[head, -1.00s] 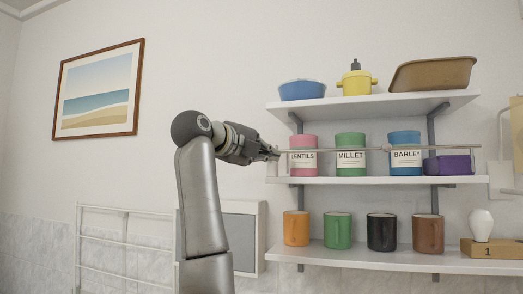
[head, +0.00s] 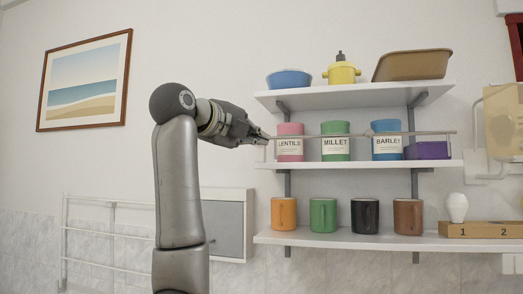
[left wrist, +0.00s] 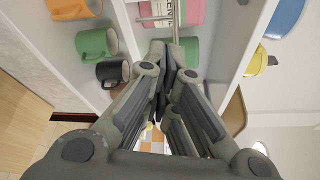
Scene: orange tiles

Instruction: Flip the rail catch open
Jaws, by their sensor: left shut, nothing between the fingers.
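A thin grey rail (head: 430,133) runs in front of the canisters on the middle shelf (head: 350,165). Its left end meets my left gripper (head: 265,138) in the head view. A small knob-like piece (head: 369,133) shows on the rail near the blue canister; I cannot tell whether it is the catch. My left gripper is shut and empty, its fingertips at or just beside the rail's left end. Contact is not clear. In the left wrist view the closed fingers (left wrist: 162,52) point toward the rail (left wrist: 155,18) and the pink canister (left wrist: 187,10). My right gripper is not in view.
Pink (head: 290,143), green (head: 335,141) and blue (head: 387,141) canisters and a purple box (head: 427,150) stand behind the rail. Several mugs line the lower shelf (head: 340,241).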

